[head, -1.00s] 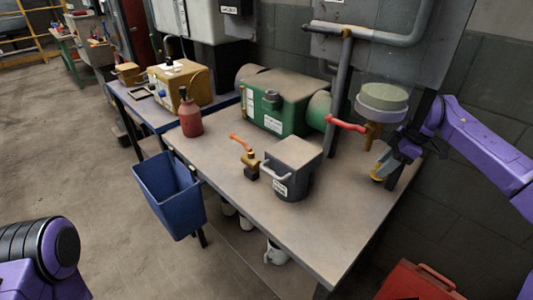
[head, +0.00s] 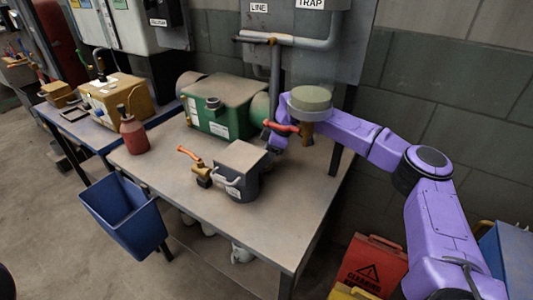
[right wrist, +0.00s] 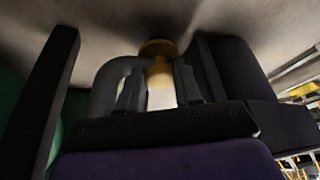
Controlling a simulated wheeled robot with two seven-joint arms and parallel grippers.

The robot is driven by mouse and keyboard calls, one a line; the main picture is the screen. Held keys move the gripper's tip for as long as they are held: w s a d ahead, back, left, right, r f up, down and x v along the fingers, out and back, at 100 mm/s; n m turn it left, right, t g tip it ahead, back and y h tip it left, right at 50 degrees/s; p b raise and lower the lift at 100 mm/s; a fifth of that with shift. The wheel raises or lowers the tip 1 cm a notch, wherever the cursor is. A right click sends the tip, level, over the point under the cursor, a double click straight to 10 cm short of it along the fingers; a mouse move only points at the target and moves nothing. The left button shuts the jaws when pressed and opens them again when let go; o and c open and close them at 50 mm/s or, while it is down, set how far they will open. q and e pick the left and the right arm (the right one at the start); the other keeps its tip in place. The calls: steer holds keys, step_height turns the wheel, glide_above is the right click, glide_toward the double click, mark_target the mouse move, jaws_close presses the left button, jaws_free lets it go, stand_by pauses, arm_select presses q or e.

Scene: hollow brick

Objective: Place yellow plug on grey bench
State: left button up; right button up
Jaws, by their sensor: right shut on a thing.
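The yellow plug (right wrist: 158,72) shows in the right wrist view, between the fingers of my right gripper (right wrist: 160,88), which is shut on it. Its wide round end is close to a beige-grey surface; I cannot tell whether they touch. In the head view my right gripper (head: 279,138) is over the back right part of the grey bench (head: 200,205), partly behind a red valve handle. The plug is hidden there. My left gripper is out of view.
On the bench stand a green tank (head: 222,102), a grey lidded box (head: 240,165), a brass valve with orange lever (head: 200,172) and a red bottle (head: 134,137). A round-topped fitting with red handle (head: 283,127) is close to my right gripper. The bench's front is clear.

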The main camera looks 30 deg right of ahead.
steer(key=shift+s+d+f, duration=0.15)
steer(key=shift+d, duration=0.05)
steer(key=shift+f+b, duration=0.15)
steer(key=shift+b, duration=0.2)
steer(key=o, duration=1)
steer(key=shift+a, duration=0.1)
